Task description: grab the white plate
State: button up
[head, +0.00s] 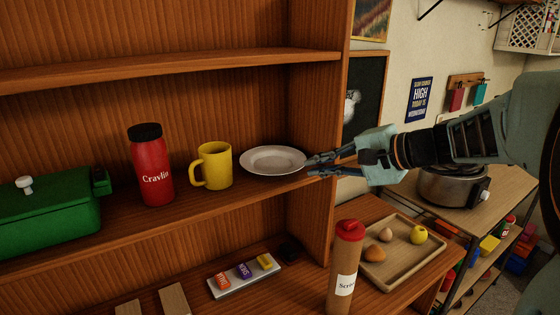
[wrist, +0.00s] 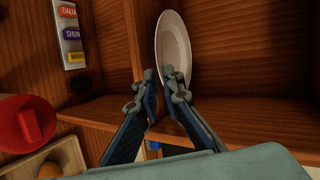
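The white plate (head: 272,159) lies flat on the middle shelf near its right end, and it also shows in the wrist view (wrist: 174,42). My gripper (head: 311,165) is at the plate's right rim, with a gap between its fingertips. In the wrist view my gripper (wrist: 158,73) has one finger overlapping the plate's face and the other just beside its edge. I cannot tell whether either finger touches the plate.
A yellow mug (head: 215,166) stands left of the plate, then a red bottle (head: 151,170) and a green box (head: 50,215). The shelf's upright panel (head: 322,120) is close by my gripper. A brown bottle (head: 345,268) and wooden tray (head: 405,264) are below.

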aim_at(301, 179)
jog(key=shift+w+d+p+x, duration=0.15)
jog(key=shift+p+x, duration=0.2)
jog(key=shift+x, duration=1.05)
jog(key=shift+w+d+p+x, duration=0.1)
jog(key=shift+p+x, duration=0.2)
jog(key=shift+x, duration=1.1)
jog(key=shift+c, duration=0.3)
grip_shut()
jog(key=shift+r, duration=0.1)
